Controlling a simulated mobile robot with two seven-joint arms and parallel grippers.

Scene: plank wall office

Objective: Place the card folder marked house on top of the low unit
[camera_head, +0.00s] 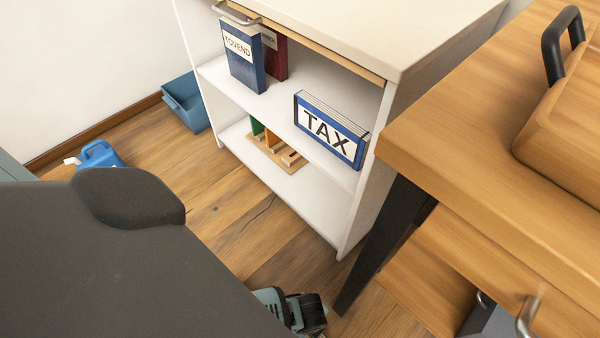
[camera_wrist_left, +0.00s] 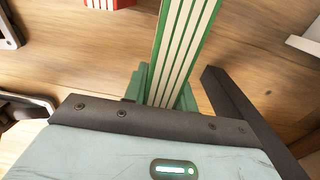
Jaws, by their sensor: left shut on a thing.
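My left gripper (camera_wrist_left: 163,95) is shut on a green folder (camera_wrist_left: 184,45) with pale stripes along its edge, seen in the left wrist view. Its label does not show, so I cannot tell whether it is marked house. The folder is held above the wooden floor. In the head view my dark left arm covers the lower left, and the held folder is not visible there. The low unit (camera_head: 395,42) is white with open shelves, and the visible part of its top is bare. My right gripper is not in view.
A blue TOVEND folder (camera_head: 243,62), a dark red folder (camera_head: 274,55) and a blue TAX folder (camera_head: 329,132) stand on the unit's shelf. A wooden desk (camera_head: 470,130) stands close at right. A blue bin (camera_head: 186,103) and blue jug (camera_head: 98,155) are on the floor.

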